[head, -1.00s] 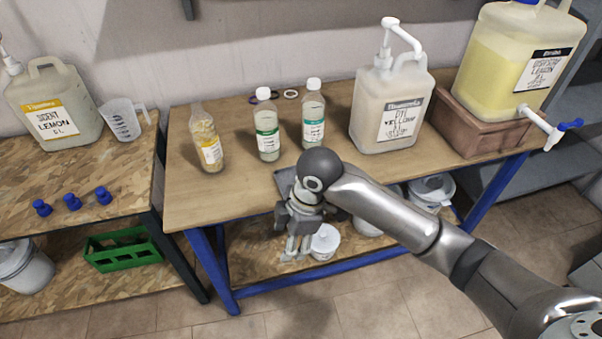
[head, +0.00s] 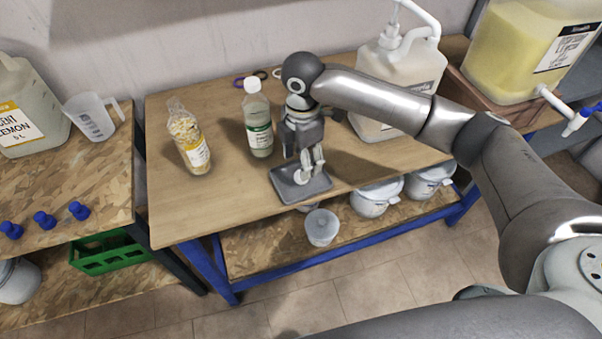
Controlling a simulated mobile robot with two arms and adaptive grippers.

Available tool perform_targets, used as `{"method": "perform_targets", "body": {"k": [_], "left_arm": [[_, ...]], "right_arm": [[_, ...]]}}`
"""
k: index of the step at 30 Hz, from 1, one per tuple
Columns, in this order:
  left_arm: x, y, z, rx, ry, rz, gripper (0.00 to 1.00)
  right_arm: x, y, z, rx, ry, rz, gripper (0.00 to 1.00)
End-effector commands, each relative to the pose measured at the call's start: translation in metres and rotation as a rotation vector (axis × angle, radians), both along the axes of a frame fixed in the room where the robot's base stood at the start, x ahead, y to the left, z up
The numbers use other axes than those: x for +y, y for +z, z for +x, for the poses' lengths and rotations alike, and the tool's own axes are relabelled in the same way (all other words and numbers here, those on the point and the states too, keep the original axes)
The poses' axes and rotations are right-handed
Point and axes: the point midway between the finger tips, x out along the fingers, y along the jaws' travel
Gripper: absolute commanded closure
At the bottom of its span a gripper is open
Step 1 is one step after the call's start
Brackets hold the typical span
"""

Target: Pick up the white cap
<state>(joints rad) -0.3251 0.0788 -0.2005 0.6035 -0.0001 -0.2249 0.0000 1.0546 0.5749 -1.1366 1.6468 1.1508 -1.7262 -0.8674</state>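My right gripper (head: 312,171) points down just over a small grey tray (head: 288,190) at the table's front edge, to the right of that bottle. The second green-labelled bottle is hidden behind my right gripper and arm. My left gripper is out of view.
A bottle with yellowish contents (head: 188,140) stands left on the table (head: 222,205). A large pump container (head: 405,75) and a yellow drum (head: 515,50) stand right, partly behind my arm. Small rings (head: 260,75) lie at the back. White tubs (head: 376,198) sit below.

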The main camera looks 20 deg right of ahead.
Motion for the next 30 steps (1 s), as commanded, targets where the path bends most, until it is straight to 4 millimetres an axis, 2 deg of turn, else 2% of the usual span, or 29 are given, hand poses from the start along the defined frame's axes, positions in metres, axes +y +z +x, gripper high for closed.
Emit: {"method": "perform_targets", "body": {"k": [2, 9, 11, 20, 28, 30], "left_arm": [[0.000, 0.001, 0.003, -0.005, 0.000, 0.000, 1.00], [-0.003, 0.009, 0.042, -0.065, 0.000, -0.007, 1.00], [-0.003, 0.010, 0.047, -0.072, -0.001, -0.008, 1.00], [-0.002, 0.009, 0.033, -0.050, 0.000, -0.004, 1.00], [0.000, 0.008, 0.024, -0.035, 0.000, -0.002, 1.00], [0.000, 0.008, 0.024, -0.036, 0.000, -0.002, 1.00]], "right_arm": [[0.000, -0.006, 0.000, 0.001, 0.000, 0.000, 0.44], [0.002, -0.040, 0.000, 0.001, 0.000, -0.001, 0.44], [0.001, -0.047, 0.000, 0.000, 0.000, -0.001, 0.44], [0.002, -0.054, 0.001, -0.002, 0.001, 0.000, 0.44], [0.002, -0.053, 0.001, -0.002, 0.001, 0.000, 0.76], [0.002, -0.053, 0.001, -0.002, 0.001, 0.000, 0.78]]}}
